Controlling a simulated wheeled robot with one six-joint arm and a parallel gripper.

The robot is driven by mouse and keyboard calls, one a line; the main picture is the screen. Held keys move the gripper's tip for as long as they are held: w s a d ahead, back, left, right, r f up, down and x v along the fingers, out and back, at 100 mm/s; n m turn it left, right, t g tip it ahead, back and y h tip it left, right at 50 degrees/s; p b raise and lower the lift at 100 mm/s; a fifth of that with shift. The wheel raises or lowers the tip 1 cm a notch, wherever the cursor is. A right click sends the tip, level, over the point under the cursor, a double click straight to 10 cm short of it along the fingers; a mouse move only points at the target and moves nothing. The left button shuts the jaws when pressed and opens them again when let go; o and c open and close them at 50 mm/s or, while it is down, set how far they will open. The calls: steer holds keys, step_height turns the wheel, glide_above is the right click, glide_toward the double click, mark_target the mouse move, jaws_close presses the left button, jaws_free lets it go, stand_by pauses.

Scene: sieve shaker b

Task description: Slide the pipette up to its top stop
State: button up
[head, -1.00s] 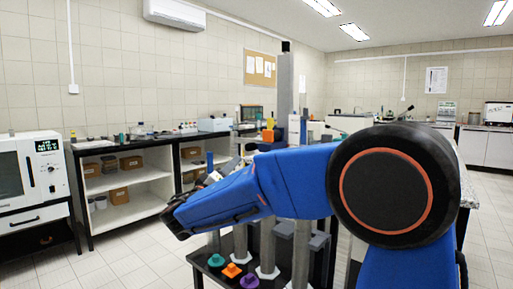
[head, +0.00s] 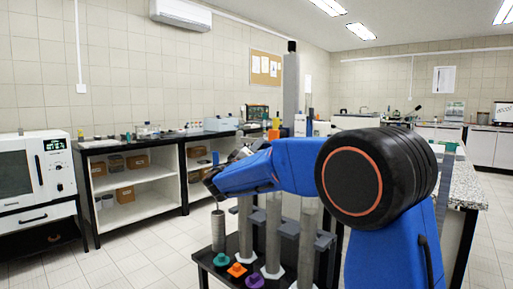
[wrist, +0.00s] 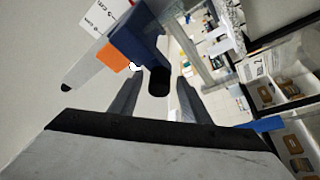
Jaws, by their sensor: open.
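In the wrist view, a dark blue block with a round black end (wrist: 159,80) lies between and just beyond the fingertips of my gripper (wrist: 157,88). The two dark fingers are apart, and I see no clear contact. An orange block (wrist: 115,57) with a grey tapered piece (wrist: 84,73) is to its left. I cannot tell for sure which of these parts is the pipette. In the head view, an orange part (head: 274,134) shows by a tall grey column (head: 291,85).
A small black table (head: 213,266) with grey cylinders and coloured knobs (head: 237,270) stands below my arm. Shelves (head: 125,185) and a white oven (head: 42,175) are at left. A speckled bench (head: 465,180) is at right. The tiled floor at left is clear.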

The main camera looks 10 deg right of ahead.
steer(key=shift+x, duration=0.9)
steer(key=shift+s, duration=0.1)
jaws_close()
step_height(320, 180, up, 25)
steer(key=shift+f, duration=0.15)
jaws_free()
steer(key=shift+s, duration=0.1)
